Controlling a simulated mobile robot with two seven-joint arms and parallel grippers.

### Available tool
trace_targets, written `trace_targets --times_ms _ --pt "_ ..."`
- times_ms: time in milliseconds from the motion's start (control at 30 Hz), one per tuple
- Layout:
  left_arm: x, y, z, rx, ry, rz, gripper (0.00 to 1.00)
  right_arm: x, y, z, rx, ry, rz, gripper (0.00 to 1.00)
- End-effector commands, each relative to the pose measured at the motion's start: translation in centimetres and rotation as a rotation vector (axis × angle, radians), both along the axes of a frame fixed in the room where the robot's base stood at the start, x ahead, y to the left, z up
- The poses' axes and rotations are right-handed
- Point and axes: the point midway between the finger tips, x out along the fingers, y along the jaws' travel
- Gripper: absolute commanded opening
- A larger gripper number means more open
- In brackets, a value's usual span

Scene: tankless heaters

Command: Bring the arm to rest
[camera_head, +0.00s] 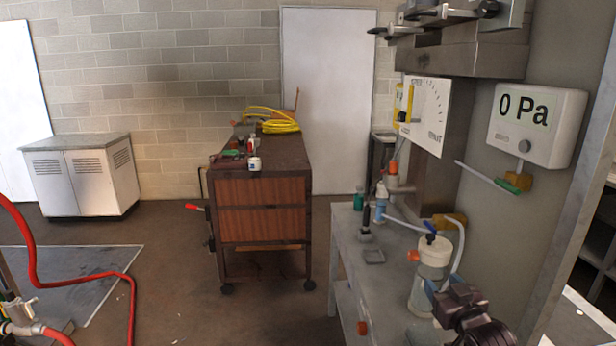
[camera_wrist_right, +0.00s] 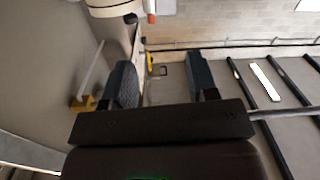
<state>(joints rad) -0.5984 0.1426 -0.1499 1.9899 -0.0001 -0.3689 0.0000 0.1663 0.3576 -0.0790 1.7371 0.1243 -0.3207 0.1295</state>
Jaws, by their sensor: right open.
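My right gripper (camera_head: 444,290) is at the lower right of the head view, in front of the grey bench (camera_head: 345,245). In the right wrist view its two dark fingers stand apart, with an empty gap (camera_wrist_right: 162,75) between them. No object is seen between the fingers. In the head view the gripper overlaps the lower part of a clear bottle with a white lid (camera_head: 434,250); I cannot tell whether they touch. My left gripper is in neither view.
A wall panel with a "0 Pa" gauge (camera_head: 535,125) stands at the right, near the right arm. A wooden cart (camera_head: 262,210) carries a coiled yellow hose (camera_head: 281,126). A red hose (camera_head: 85,277) lies at the lower left. The floor between hose and cart is mostly clear.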

Motion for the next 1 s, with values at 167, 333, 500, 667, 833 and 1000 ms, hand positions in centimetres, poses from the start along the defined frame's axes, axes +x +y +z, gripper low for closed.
trace_targets --times_ms 167,333,500,667,833,1000 --pt "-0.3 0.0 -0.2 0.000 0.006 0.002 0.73 -5.1 1.2 -4.7 -0.054 0.072 -0.005 0.53" --pt "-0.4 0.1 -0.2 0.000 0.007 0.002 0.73 -11.4 2.1 -9.7 -0.084 0.167 -0.019 0.53" --pt "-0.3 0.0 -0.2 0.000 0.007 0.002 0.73 -18.2 2.7 -14.1 -0.073 0.273 -0.046 0.53" --pt "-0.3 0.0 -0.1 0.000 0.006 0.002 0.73 -24.5 3.0 -17.8 -0.036 0.381 -0.080 0.53" --pt "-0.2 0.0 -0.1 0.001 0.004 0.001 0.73 -29.5 2.8 -20.8 -0.007 0.477 -0.111 0.53" --pt "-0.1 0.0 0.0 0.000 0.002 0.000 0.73 -31.6 2.6 -22.0 -0.003 0.516 -0.124 0.53"
